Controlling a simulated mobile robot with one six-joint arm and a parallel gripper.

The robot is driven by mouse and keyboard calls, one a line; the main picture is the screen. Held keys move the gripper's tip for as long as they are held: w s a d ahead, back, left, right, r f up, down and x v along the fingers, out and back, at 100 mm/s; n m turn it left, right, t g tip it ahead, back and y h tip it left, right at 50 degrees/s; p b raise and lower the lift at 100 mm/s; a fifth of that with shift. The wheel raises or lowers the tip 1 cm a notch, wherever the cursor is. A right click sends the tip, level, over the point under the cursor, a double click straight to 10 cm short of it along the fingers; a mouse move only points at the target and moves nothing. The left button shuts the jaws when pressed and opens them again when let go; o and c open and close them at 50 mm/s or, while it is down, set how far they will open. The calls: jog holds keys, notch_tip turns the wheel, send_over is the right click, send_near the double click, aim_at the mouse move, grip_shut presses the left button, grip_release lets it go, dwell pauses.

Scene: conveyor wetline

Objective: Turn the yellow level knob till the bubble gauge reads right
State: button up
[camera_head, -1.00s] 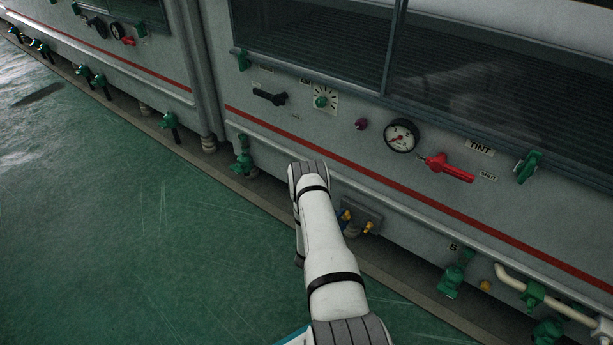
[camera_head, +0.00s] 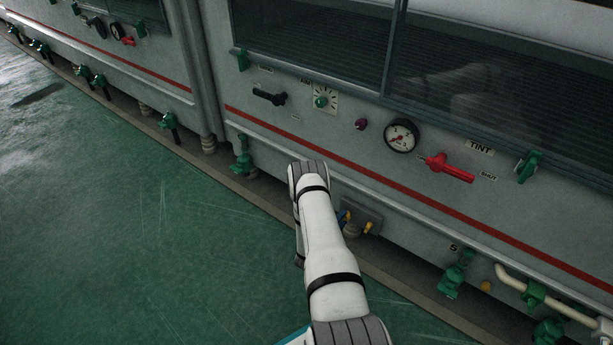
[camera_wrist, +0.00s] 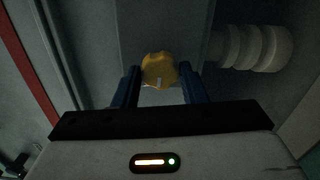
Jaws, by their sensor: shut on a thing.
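In the wrist view a rounded yellow knob (camera_wrist: 158,72) with a pale mark on its lower edge sits between the two blue fingers of my gripper (camera_wrist: 160,78). The gripper is shut on the knob. I cannot make out a bubble gauge in either view.
The panel above holds a round dial gauge (camera_head: 401,136), a red handle (camera_head: 450,168), a green knob (camera_head: 321,102) and a black handle (camera_head: 269,97). Green valves (camera_head: 453,279) line the machine's lower edge. A pale ribbed cylinder (camera_wrist: 252,48) is right of the knob. Green floor at left is clear.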

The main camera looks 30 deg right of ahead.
jog(key=shift+w+r, duration=0.1)
jog(key=o, duration=0.6)
jog(key=shift+o, duration=0.2)
jog(key=p+v, duration=0.1)
jog(key=v, duration=0.5)
jog(key=shift+p, duration=0.3)
